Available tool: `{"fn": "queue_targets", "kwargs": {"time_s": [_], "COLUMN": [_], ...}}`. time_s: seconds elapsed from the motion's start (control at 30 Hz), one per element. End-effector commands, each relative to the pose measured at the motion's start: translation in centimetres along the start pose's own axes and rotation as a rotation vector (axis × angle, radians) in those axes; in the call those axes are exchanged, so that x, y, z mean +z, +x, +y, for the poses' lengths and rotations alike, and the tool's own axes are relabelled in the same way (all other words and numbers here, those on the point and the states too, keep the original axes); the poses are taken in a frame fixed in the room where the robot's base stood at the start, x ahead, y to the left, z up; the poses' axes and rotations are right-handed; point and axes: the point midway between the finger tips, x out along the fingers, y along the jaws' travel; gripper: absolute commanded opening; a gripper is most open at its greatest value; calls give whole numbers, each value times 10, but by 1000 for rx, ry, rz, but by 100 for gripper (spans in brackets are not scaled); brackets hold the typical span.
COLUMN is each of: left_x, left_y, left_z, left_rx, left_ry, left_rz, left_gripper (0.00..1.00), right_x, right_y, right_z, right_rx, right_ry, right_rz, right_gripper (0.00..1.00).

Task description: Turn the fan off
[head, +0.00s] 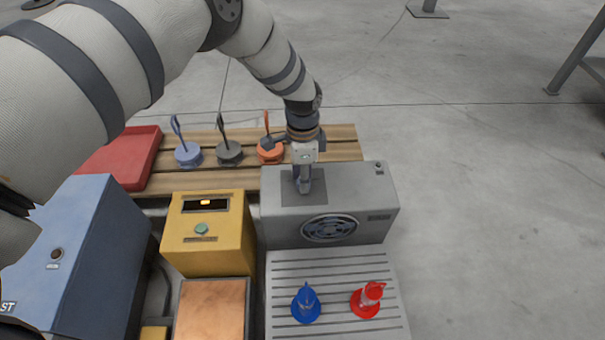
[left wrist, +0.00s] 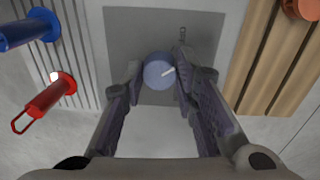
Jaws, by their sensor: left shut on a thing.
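The fan (head: 328,228) is a round grille on the front of a grey box (head: 375,195) in the head view. A round blue knob (left wrist: 157,71) with a white pointer line sits on the dark grey plate (left wrist: 130,40) on the box's top; the pointer slants up and right in the left wrist view. My left gripper (head: 304,188) points down at that plate, its fingers (left wrist: 158,75) on either side of the knob and shut on it. In the head view the gripper hides the knob. My right gripper is not in view.
A yellow box (head: 208,250) and blue cabinet (head: 60,250) stand left. Behind are a wooden slatted bench (head: 345,145) and red tray (head: 120,160).

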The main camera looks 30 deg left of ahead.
Motion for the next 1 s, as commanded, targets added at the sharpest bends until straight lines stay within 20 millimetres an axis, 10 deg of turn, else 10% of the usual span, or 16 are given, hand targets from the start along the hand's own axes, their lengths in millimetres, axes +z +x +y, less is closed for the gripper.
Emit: {"fn": "queue_targets", "kwargs": {"time_s": [1.0], "left_x": [0], "left_y": [1], "left_z": [1], "left_rx": [0], "left_ry": [-423], "left_rz": [23], "left_gripper": [0], "right_x": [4], "right_y": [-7], "right_z": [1], "right_rx": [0], "right_ry": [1], "right_rz": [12], "right_gripper": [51]}}
